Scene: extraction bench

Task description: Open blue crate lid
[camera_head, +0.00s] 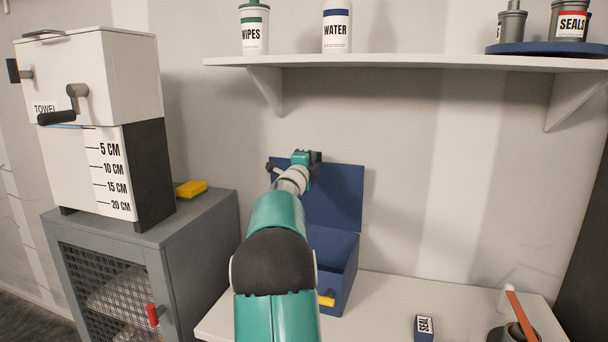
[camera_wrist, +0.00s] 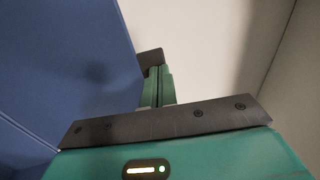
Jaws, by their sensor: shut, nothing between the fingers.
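The blue crate (camera_head: 343,262) stands on the white bench, partly hidden behind my arm. Its blue lid (camera_head: 345,198) is raised and stands roughly upright at the back, near the wall. A yellow piece (camera_head: 326,299) shows low on the crate's front. My gripper (camera_head: 300,158) is at the lid's upper left edge. In the wrist view my gripper's fingers (camera_wrist: 155,78) are together with nothing between them. The lid's blue face (camera_wrist: 65,60) fills the left side there, close beside the fingers. Whether they touch it I cannot tell.
A grey cabinet (camera_head: 195,235) with a towel dispenser (camera_head: 88,75) stands at left, with a yellow sponge (camera_head: 191,188) on top. A white shelf (camera_head: 400,64) runs above. A small SEAL box (camera_head: 424,328) and a dark cup (camera_head: 512,333) stand at the bench's right.

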